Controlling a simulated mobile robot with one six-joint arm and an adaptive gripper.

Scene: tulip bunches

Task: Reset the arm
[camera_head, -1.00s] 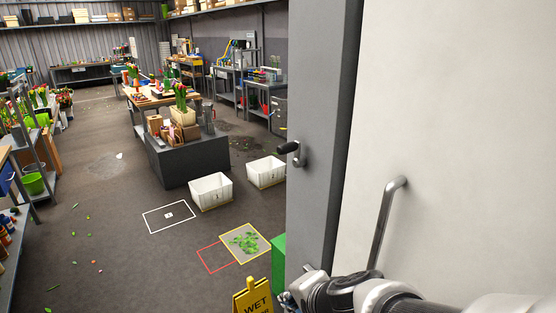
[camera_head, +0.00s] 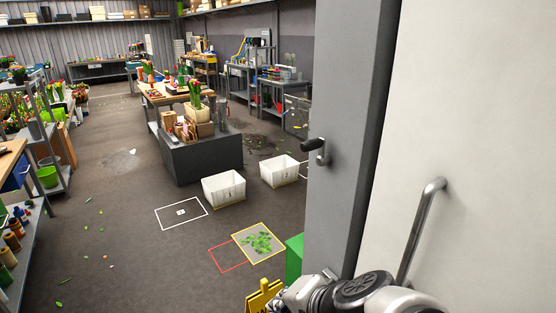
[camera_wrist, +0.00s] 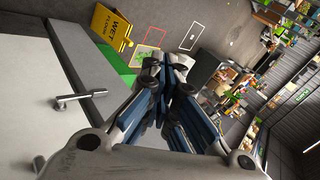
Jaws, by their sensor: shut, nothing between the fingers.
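My gripper (camera_wrist: 170,75) fills the middle of the wrist view, its blue-and-grey fingers closed together with nothing visible between them. In the head view my arm reaches in at the bottom right, in front of the white door (camera_head: 480,130) and below its long bar handle (camera_head: 418,230). The gripper end (camera_head: 283,301) shows there only in part, near the yellow wet floor sign (camera_head: 264,297). In the wrist view the sign (camera_wrist: 112,32) stands beyond the fingers, to the upper left.
Two white bins (camera_head: 224,188) (camera_head: 280,170) stand before a grey block (camera_head: 200,160). The floor at left centre is mostly clear, with scattered leaves.

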